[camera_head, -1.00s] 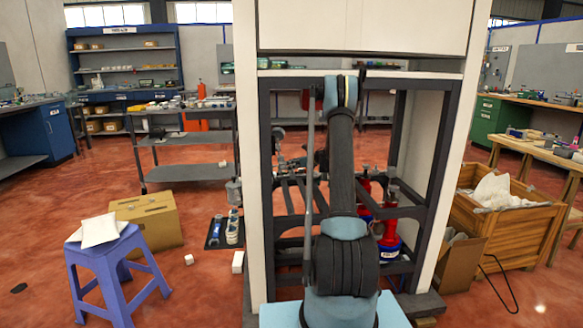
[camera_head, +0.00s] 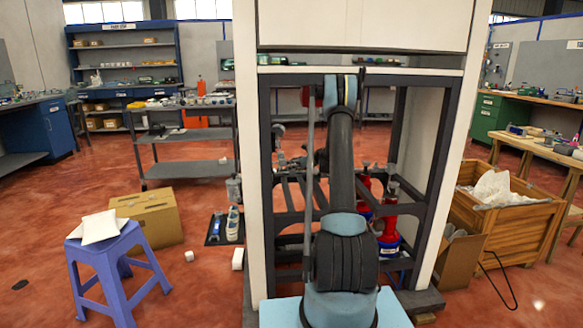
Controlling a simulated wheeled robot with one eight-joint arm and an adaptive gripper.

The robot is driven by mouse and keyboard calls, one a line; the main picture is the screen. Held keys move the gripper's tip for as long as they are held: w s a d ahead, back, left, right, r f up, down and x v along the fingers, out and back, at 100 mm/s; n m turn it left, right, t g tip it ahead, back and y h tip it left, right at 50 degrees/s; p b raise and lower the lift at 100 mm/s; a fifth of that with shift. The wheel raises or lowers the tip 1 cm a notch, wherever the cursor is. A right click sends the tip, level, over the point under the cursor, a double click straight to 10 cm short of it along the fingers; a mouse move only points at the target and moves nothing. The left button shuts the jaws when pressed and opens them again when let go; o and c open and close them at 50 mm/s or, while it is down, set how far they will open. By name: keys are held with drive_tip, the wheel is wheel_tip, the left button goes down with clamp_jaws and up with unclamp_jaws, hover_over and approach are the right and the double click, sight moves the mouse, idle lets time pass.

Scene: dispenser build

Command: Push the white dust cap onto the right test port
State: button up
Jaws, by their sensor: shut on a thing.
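My arm rises in front of the open lower frame of the tall white dispenser cabinet (camera_head: 362,28) and bends over at the top. My gripper cannot be made out; the arm hides the space behind it. I cannot make out the white dust cap or the right test port. Dark metal parts (camera_head: 290,166) show inside the frame, left of the arm, too small to tell apart. Red cylinders with blue bases (camera_head: 389,228) stand low inside the frame, right of the arm.
The frame's dark posts (camera_head: 432,190) stand close on both sides of my arm. A purple stool (camera_head: 105,262) and a cardboard box (camera_head: 152,215) are at left. A wooden crate (camera_head: 515,230) is at right.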

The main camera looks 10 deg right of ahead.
idle(0.4)
drive_tip(key=o, duration=1.1)
drive_tip(key=shift+r, duration=0.15)
drive_tip(key=shift+r, duration=2.9)
drive_tip(key=shift+s, duration=0.1)
